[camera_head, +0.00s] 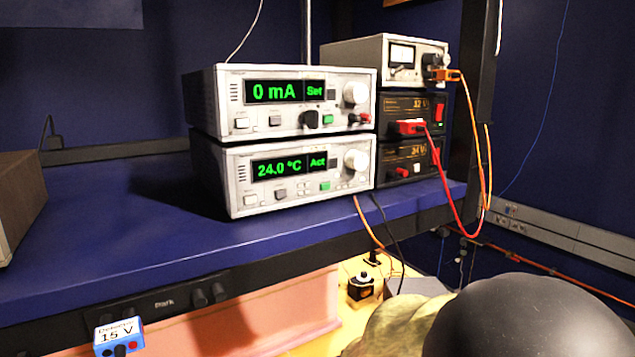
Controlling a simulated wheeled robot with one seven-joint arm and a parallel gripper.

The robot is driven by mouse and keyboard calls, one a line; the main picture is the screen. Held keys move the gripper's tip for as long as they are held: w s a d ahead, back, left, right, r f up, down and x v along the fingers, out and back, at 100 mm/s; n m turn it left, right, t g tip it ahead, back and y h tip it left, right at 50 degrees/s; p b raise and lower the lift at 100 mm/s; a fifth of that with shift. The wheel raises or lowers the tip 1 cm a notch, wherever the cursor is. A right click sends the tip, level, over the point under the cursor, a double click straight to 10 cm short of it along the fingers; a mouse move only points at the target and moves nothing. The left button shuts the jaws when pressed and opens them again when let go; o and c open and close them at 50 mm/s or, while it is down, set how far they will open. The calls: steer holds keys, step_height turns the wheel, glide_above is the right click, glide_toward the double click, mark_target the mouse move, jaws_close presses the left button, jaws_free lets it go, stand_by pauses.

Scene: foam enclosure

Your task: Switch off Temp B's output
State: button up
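A white temperature controller (297,175) sits on the blue shelf under a matching unit. Its display (280,168) reads 24.0 °C and Act in green. A green button (325,186) shows to the right below the display, with small buttons beside it and a large pale knob (356,160) at the right. No label naming it Temp B is readable. My gripper is not in view.
Several smaller power units (409,140) stand close on the right, with red and orange cables looping down past a dark post (474,110). A brown box (20,200) sits at the left. The blue shelf (110,235) is bare in front. A black rounded shape (530,318) fills the lower right.

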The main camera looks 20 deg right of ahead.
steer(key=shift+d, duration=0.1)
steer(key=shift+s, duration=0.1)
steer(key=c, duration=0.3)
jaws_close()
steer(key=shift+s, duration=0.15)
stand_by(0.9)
